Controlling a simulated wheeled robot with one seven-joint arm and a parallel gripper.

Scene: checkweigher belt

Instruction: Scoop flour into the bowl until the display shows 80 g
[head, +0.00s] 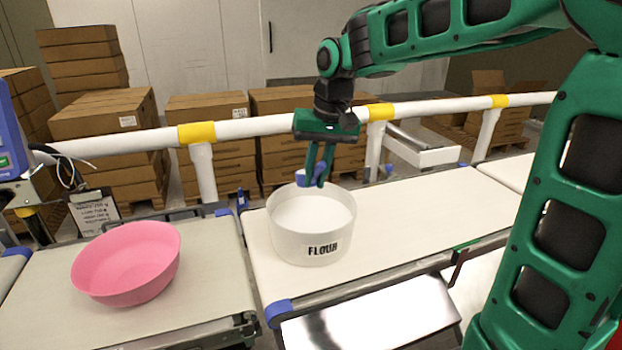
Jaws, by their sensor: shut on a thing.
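A white round tub (312,248) marked FLOUR stands on the right-hand belt, with white flour (313,212) inside. My gripper (314,180) points down over the tub's back rim and is shut on a small blue scoop (302,178). Only a little of the scoop shows between the fingers; I cannot tell whether it holds flour or touches the flour. A blue unit (10,140) is cut off at the left edge; no weight reading is legible.
A gap separates the left belt (205,285) from the right belt (430,210). A white rail with yellow bands (250,127) runs behind both. A small sign (95,212) stands behind the bowl. Cardboard boxes (105,112) are stacked farther back. The right belt is clear beyond the tub.

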